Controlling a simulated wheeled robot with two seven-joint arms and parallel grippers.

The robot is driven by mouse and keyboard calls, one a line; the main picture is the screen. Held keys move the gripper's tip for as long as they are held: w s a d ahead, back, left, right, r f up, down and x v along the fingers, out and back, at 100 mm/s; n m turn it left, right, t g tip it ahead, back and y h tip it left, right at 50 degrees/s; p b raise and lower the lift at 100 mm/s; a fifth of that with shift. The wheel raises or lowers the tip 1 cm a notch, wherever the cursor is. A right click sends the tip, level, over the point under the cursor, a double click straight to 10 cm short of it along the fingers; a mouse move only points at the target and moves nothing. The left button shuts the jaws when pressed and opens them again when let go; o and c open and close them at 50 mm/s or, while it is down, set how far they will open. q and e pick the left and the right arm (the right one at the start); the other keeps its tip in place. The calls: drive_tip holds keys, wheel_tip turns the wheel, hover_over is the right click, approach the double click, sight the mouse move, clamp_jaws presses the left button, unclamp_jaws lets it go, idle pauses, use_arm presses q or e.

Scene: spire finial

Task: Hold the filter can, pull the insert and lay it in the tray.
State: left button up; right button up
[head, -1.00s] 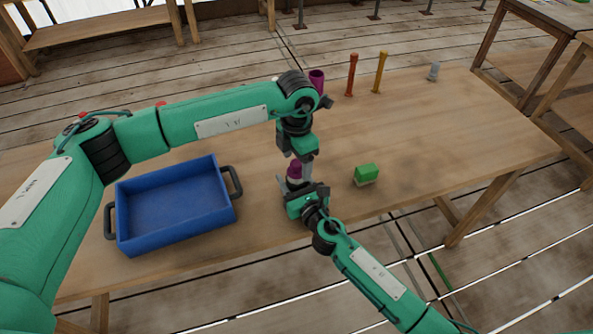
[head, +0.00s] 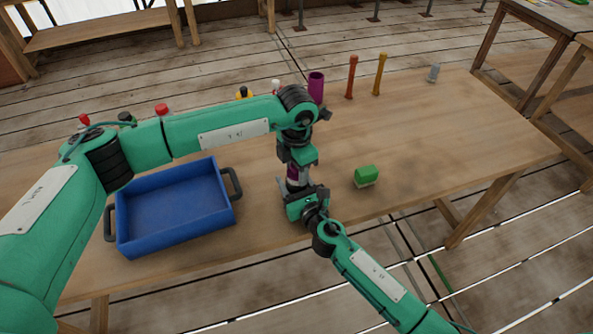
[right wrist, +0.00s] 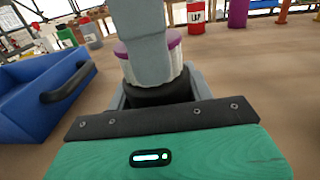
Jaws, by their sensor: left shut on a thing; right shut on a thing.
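The filter can (right wrist: 160,93) shows as a dark cylinder low between the fingers of my right gripper (head: 297,202), which is shut on it over the table. The insert (right wrist: 170,73) has a pale ribbed body and a purple rim; it stands upright above the dark can, and its purple also shows in the head view (head: 292,172). My left gripper (head: 298,164) points down from above and is shut on the insert, its grey finger hiding part of it. I cannot tell how deep the insert sits. The blue tray (head: 122,240) stands left of the grippers with bare floor visible.
A green block (head: 367,175) lies right of the grippers. A purple cylinder (head: 316,88), a red post (head: 351,77), an orange post (head: 380,74) and a grey piece (head: 434,72) stand farther back. The table's right side (head: 460,130) is mostly clear.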

use_arm(q)
wheel_tip(320, 180, up, 13)
idle(0.8)
use_arm(e)
drive_tip(key=o, duration=1.1)
drive_tip(key=v, duration=1.2)
